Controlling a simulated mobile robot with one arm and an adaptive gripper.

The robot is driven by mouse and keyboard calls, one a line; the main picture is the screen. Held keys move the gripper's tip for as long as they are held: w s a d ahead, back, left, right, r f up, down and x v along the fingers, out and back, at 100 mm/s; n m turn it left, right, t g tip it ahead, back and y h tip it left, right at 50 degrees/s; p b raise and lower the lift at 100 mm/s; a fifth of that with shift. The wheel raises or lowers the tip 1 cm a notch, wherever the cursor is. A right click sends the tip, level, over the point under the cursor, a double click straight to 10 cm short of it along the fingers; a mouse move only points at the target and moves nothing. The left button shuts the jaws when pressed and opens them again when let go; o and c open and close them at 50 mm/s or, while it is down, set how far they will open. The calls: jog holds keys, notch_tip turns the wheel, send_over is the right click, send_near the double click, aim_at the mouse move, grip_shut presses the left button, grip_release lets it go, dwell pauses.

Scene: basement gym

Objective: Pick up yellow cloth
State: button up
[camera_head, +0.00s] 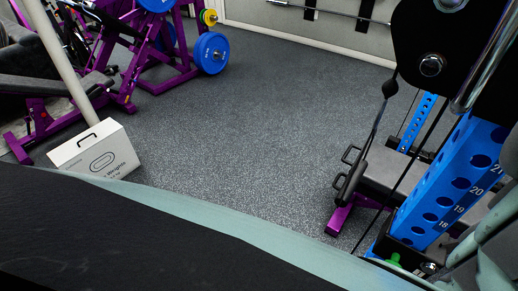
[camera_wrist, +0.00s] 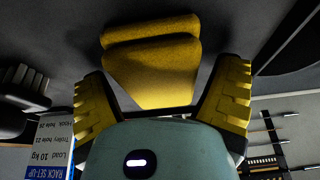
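The yellow cloth (camera_wrist: 152,72) shows in the wrist view, ahead of my gripper, against a dark grey surface. It looks folded, with a rounded roll at the top of the picture and a flap hanging or lying below it. My gripper (camera_wrist: 165,78) is open, its two yellow-padded fingers wide apart, one on each side of the cloth. The lower end of the cloth reaches between the fingers, near the palm. I cannot tell whether either finger touches it. The cloth is not visible in the head view.
In the head view a white box (camera_head: 97,151) stands on the speckled floor at left, near purple gym frames. A blue rack upright (camera_head: 447,184) and a padded seat (camera_head: 388,168) are at right. The middle floor (camera_head: 250,130) is clear. A printed sign (camera_wrist: 52,145) shows in the wrist view.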

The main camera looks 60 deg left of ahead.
jog(key=c, duration=0.9)
jog(key=shift+r, duration=0.1)
jog(key=shift+r, duration=0.45)
jog(key=r, duration=0.3)
jog(key=shift+s, duration=0.2)
jog(key=shift+s+a+r+p, duration=0.25)
jog(key=shift+s+a+p, duration=0.65)
jog(key=shift+s, duration=1.6)
jog(key=shift+s+a+r+p, duration=0.25)
jog(key=shift+s+a+p, duration=0.6)
jog(key=shift+s, duration=1.6)
jog(key=shift+s+a+r+p, duration=0.25)
jog(key=shift+s+a+p, duration=0.6)
jog(key=shift+s, duration=1.65)
jog(key=shift+d, duration=0.25)
